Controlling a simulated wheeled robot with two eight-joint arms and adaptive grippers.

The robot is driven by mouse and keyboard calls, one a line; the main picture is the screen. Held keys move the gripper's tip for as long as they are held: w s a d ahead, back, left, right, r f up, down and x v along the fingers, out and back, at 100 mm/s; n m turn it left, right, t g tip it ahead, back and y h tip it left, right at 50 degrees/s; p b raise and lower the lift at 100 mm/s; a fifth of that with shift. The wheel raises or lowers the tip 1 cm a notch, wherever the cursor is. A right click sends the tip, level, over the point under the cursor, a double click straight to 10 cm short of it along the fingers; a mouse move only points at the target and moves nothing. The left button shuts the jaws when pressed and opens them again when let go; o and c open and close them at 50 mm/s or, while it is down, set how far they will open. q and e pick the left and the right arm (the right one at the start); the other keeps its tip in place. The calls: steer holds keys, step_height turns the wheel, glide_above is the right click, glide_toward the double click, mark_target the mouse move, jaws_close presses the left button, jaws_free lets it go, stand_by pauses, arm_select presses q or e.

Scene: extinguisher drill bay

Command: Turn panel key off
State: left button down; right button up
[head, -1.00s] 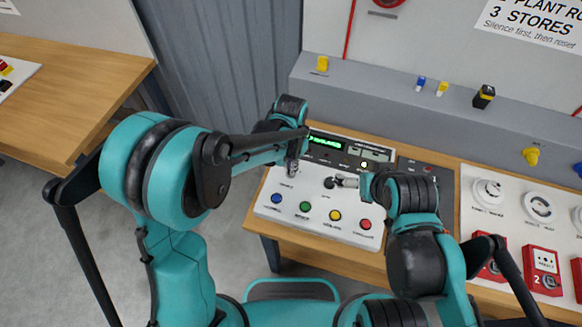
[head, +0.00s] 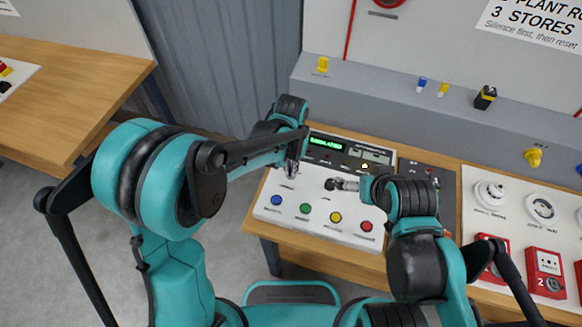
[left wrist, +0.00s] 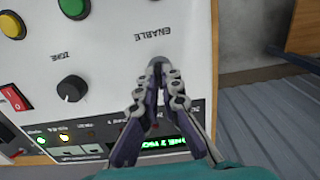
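The white control panel (head: 300,222) stands on the wooden bench. In the left wrist view the dark panel key (left wrist: 158,66) sits by the ENABLE label, mostly hidden by my fingertips. My left gripper (head: 291,168) is over the panel's left side. In the left wrist view its fingers (left wrist: 159,78) converge around the key and look shut on it. The key's angle is hard to read. My right gripper (head: 345,184) appears beside the black ZONE knob (head: 331,184) in the head view; whether it is open is unclear.
The panel has a blue button (head: 276,199), green button (head: 305,208), yellow button (head: 336,216) and red button (head: 366,226). A lit green display (head: 326,142) is behind the left gripper. White detectors and red call points stand at right.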

arm_select(q)
steer(key=c, duration=1.7)
jaws_free()
step_height(320, 180, up, 12)
steer(key=s+a+f+n+t+b, duration=0.1)
steer(key=s+a+t+b, duration=0.1)
steer(key=s+a, duration=0.2)
steer(key=s+a+f+n+t+b, duration=0.1)
steer(key=s+a, duration=0.3)
steer(key=a, duration=0.4)
steer(key=s+a+f+n+t+b, duration=0.1)
steer(key=s+a+f+t+b, duration=0.1)
steer(key=s+a+t, duration=0.2)
steer(key=shift+s+a+f+b, duration=0.15)
steer(key=shift+a+b, duration=0.25)
steer(key=shift+a, duration=0.55)
